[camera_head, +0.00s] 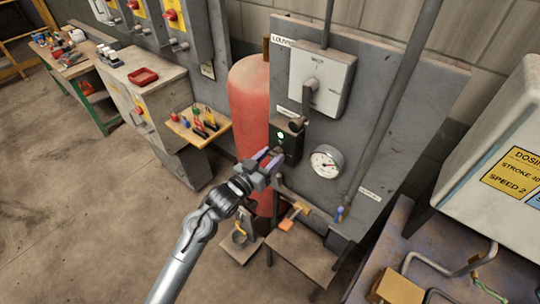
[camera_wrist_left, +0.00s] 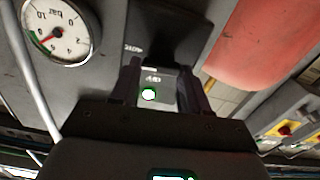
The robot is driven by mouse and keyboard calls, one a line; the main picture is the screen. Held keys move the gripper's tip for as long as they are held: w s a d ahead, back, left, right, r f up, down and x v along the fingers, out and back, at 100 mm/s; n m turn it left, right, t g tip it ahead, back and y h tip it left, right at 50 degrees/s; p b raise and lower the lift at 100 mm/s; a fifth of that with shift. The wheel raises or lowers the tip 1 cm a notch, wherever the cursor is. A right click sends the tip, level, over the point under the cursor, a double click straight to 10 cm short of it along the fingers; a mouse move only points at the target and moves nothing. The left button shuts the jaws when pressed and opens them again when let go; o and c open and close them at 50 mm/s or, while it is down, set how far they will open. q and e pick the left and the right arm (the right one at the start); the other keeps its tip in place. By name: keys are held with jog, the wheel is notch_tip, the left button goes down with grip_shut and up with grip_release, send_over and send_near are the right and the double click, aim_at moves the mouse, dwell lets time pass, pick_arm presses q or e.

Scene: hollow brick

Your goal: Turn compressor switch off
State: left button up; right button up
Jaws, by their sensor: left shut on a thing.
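The compressor switch is a dark box (camera_head: 287,148) with a lit green lamp, low on the grey panel. A dark knob (camera_head: 297,124) sits at its top. My left gripper (camera_head: 268,162) is at the lower left of the box, its fingers against the box's front. In the left wrist view the fingers (camera_wrist_left: 165,82) stand either side of the switch face (camera_wrist_left: 153,76), with its label and green-white lamp between them. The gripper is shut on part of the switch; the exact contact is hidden. My right gripper is in neither view.
A red tank (camera_head: 248,100) stands behind on the left. A small shelf of tools (camera_head: 199,124) juts out left. A pipe (camera_head: 390,100) runs down the panel's right.

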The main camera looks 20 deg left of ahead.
pick_arm(q)
jog(key=n+p, duration=0.6)
jog(key=shift+a+r, duration=0.1)
jog(key=shift+r, duration=0.05)
jog(key=shift+n+p, duration=0.9)
jog(key=shift+p, duration=0.1)
jog(key=n+p, duration=0.3)
jog(key=n, duration=0.1)
jog(key=shift+a+n, duration=0.1)
jog(key=shift+n, duration=0.2)
jog(key=n+p, duration=0.1)
jog(key=n, duration=0.1)
jog(key=n+p, duration=0.2)
jog(key=shift+f, duration=0.4)
jog(key=shift+n, duration=0.3)
jog(key=o, duration=1.1)
jog(key=shift+w, duration=0.1)
jog(key=shift+c, duration=0.2)
